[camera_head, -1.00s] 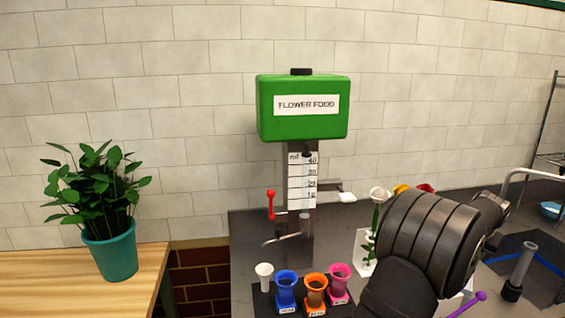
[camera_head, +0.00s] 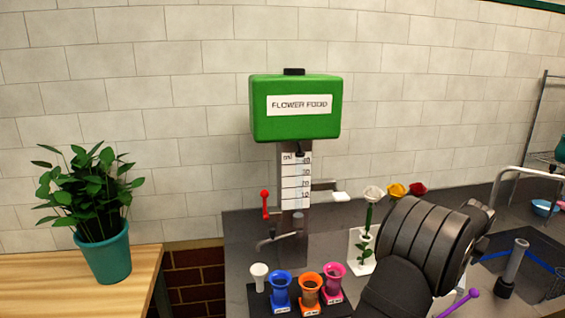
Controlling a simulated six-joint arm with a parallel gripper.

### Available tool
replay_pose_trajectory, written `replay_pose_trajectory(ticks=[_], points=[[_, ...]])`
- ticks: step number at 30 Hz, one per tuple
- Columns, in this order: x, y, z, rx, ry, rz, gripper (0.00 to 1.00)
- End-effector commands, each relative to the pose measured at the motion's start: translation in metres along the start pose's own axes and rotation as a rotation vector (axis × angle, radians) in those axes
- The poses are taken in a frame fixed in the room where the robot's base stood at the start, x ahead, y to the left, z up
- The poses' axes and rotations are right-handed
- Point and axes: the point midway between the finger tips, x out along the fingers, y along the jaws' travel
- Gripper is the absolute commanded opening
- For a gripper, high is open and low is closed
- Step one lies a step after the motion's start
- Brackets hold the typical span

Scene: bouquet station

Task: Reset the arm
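My arm rises from the bottom right of the head view, over the dark counter (camera_head: 237,232). Its dark, ribbed wrist part hides some of the counter behind it. The end of the arm points away to the right, and my gripper's fingers cannot be made out, so I cannot tell whether it is open or holds anything.
The green flower food dispenser (camera_head: 296,122) stands at the back with a red lever (camera_head: 265,204). Blue (camera_head: 281,290), orange (camera_head: 309,288) and pink (camera_head: 333,281) vases and a small white cup (camera_head: 259,276) stand in front. White (camera_head: 373,194), yellow (camera_head: 397,190) and red (camera_head: 418,188) flowers stand behind my arm.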

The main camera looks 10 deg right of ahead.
Motion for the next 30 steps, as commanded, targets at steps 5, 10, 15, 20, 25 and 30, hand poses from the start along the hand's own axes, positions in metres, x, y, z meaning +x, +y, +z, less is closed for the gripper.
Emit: replay_pose_trajectory(ticks=[5, 10, 15, 20, 25, 30], points=[[-0.026, -0.004, -0.018, -0.001, 0.005, -0.001, 0.75], [-0.053, 0.012, -0.02, 0.003, 0.001, 0.0, 0.75], [-0.078, 0.034, -0.018, 0.002, 0.002, 0.0, 0.75], [-0.102, 0.056, -0.015, 0.001, 0.001, 0.0, 0.75], [-0.128, 0.078, -0.013, 0.003, 0.002, 0.0, 0.75], [-0.14, 0.06, -0.012, 0.002, 0.0, 0.0, 0.75]])
